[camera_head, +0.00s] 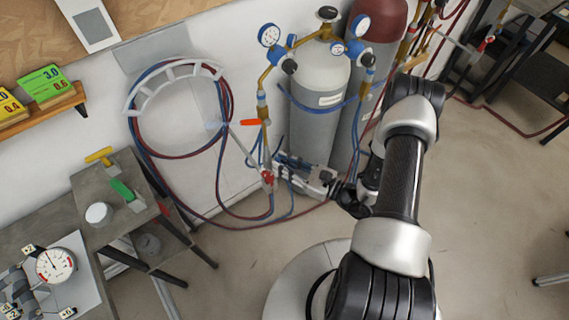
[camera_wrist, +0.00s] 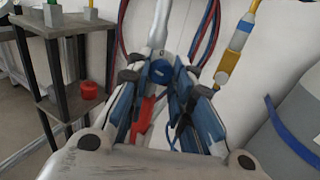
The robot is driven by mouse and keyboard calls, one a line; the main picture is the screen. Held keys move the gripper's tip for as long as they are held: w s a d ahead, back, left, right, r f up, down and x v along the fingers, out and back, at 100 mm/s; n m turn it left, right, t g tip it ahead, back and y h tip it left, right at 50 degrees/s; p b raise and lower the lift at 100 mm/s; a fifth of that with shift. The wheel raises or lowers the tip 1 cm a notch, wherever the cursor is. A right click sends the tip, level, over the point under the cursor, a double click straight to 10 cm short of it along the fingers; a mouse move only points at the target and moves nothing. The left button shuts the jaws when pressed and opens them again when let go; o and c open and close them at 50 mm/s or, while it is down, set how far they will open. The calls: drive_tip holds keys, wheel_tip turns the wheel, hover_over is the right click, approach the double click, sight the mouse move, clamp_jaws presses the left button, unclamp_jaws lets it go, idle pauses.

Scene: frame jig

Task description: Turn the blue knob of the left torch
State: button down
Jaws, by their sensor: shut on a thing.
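The left torch (camera_head: 240,148) hangs in front of the gas cylinders, with a thin silver tube and a red knob (camera_head: 268,177). In the wrist view its silver tube (camera_wrist: 160,22) rises above the blue knob (camera_wrist: 160,70), with a red part (camera_wrist: 146,116) below. My gripper (camera_head: 283,168) is at the torch from the right. In the wrist view my gripper's fingers (camera_wrist: 163,80) are closed in on either side of the blue knob. The blue knob is hard to make out in the head view, hidden by the fingers.
Grey cylinders (camera_head: 320,120) with gauges stand behind my gripper. Red and blue hoses (camera_head: 231,105) loop on a white wall rack (camera_head: 140,90) and hang near the torch. A grey work table (camera_head: 80,190) is at the left. Another torch (camera_head: 460,45) is at the upper right.

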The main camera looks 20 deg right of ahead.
drive_tip(key=shift+r+m, duration=0.1)
drive_tip(key=shift+m, duration=0.2)
drive_tip(key=shift+w+d+r+m+g+h+p, duration=0.1)
drive_tip(key=shift+m+g+p, duration=0.65)
drive_tip(key=shift+m, duration=0.8)
drive_tip(key=shift+a+r+m+g+h+p, duration=0.1)
drive_tip(key=shift+m+g+p, duration=0.65)
drive_tip(key=shift+m, duration=0.75)
drive_tip(key=shift+w+d+r+m+g+h+p, duration=0.1)
drive_tip(key=shift+m+g+p, duration=0.65)
drive_tip(key=shift+m, duration=0.8)
drive_tip(key=c, duration=1.4)
unclamp_jaws()
